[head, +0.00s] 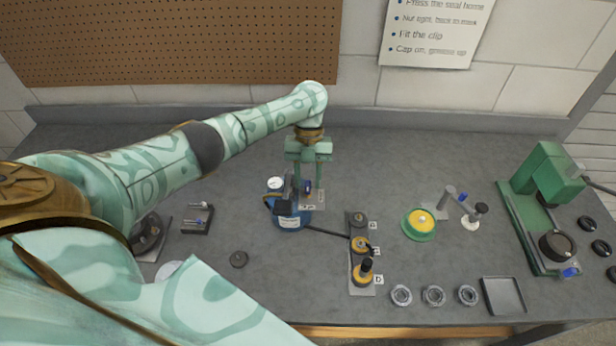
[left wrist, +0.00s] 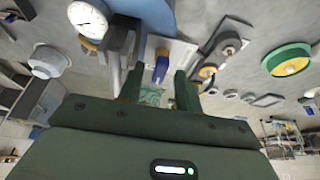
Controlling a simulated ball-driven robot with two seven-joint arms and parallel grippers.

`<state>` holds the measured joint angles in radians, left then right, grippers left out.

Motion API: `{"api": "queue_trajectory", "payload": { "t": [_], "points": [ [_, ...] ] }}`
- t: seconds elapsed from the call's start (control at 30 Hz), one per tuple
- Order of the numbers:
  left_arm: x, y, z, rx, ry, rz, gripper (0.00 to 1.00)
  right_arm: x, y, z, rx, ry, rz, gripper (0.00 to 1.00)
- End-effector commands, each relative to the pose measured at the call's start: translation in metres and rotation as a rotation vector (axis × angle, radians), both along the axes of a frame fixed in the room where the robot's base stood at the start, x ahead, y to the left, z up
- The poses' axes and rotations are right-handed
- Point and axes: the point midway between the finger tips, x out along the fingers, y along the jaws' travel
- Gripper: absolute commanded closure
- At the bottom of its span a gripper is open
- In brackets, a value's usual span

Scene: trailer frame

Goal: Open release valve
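A blue pump-like unit (head: 290,219) with a round white gauge (head: 275,184) stands on the grey bench. Beside the gauge is a small blue lever (head: 307,187) above a pale plate (head: 314,199); I take it for the release valve. My left gripper (head: 308,182) points down over it. In the left wrist view, the blue lever (left wrist: 161,68) shows between the two green fingers of the left gripper (left wrist: 158,82), with gaps on both sides. The gripper is open and holds nothing. The gauge (left wrist: 88,20) is at the upper left there. My right gripper is not in view.
A black hose runs from the unit to a plate (head: 359,220) with several yellow-ringed fittings. To the right are a green-yellow round part (head: 419,224), loose rings (head: 433,296), a grey tray (head: 503,296) and a green press (head: 545,180). The bench behind the unit is clear.

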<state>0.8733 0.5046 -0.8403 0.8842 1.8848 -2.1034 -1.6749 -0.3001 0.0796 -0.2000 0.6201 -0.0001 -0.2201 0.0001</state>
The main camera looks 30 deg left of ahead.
Motion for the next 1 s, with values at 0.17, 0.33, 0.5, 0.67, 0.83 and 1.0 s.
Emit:
{"api": "queue_trajectory", "payload": {
  "t": [0.17,0.33,0.5,0.67,0.83,1.0],
  "points": [
    [0.000,0.000,0.000,-0.001,0.001,0.000,0.65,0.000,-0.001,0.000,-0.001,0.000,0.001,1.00],
    [0.001,0.001,0.004,-0.001,0.000,0.000,0.65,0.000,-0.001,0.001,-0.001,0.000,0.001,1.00],
    [0.011,0.006,0.031,-0.001,-0.003,0.001,0.65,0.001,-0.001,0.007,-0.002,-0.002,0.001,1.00],
    [0.026,0.015,0.073,-0.001,-0.004,0.001,0.65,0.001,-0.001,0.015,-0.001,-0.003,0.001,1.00],
    [0.040,0.023,0.113,-0.001,-0.002,0.001,0.65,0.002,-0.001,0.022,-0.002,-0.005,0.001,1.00],
    [0.050,0.030,0.139,-0.001,-0.002,0.002,0.65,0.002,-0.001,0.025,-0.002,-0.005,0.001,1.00]
  ]
}}
